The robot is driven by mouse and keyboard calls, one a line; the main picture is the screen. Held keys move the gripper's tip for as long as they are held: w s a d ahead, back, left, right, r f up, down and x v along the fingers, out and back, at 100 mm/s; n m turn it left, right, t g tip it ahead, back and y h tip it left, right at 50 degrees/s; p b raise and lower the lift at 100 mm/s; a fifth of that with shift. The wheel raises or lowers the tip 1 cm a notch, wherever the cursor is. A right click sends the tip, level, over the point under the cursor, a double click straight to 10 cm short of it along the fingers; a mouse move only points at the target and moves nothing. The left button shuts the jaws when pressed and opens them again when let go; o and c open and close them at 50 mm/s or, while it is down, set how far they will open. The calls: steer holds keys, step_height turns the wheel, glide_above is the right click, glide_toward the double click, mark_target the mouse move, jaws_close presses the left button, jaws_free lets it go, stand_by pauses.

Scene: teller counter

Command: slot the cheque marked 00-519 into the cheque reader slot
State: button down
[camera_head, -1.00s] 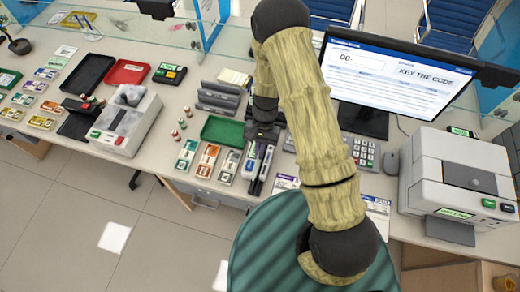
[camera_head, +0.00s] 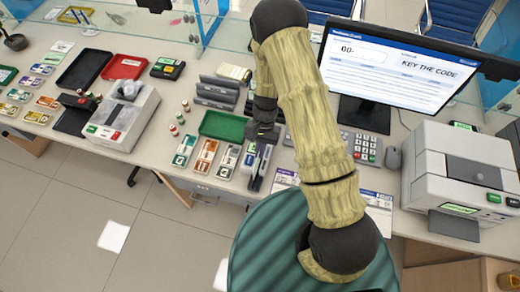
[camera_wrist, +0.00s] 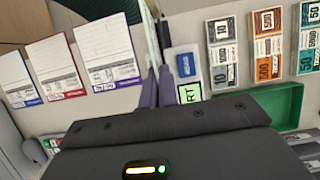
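Three cheque-like slips lie in a row in the wrist view: a purple-edged one (camera_wrist: 107,50), a red-edged one (camera_wrist: 58,72) and a blue-edged one (camera_wrist: 16,80). Their numbers are too small for me to read, so I cannot tell which is 00-519. In the head view, parts of slips (camera_head: 378,203) show beside my arm. My gripper (camera_wrist: 157,72) points down at the counter, just right of the purple-edged slip. Its fingers are close together with a narrow gap, and no slip is clearly between them. I cannot identify the cheque reader slot for certain.
A monitor (camera_head: 395,70) reads "KEY THE CODE" behind a keypad (camera_head: 362,147). A large grey machine (camera_head: 460,170) stands at right, a smaller device (camera_head: 122,115) at left. A green tray (camera_head: 222,126) and several banknote bundles (camera_head: 205,157) lie left of my gripper.

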steer(key=shift+f+b, duration=1.4)
steer(key=shift+f, duration=0.7)
steer(key=c, duration=1.6)
jaws_free()
steer(key=shift+r+p, duration=2.55)
steer(key=shift+r, duration=1)
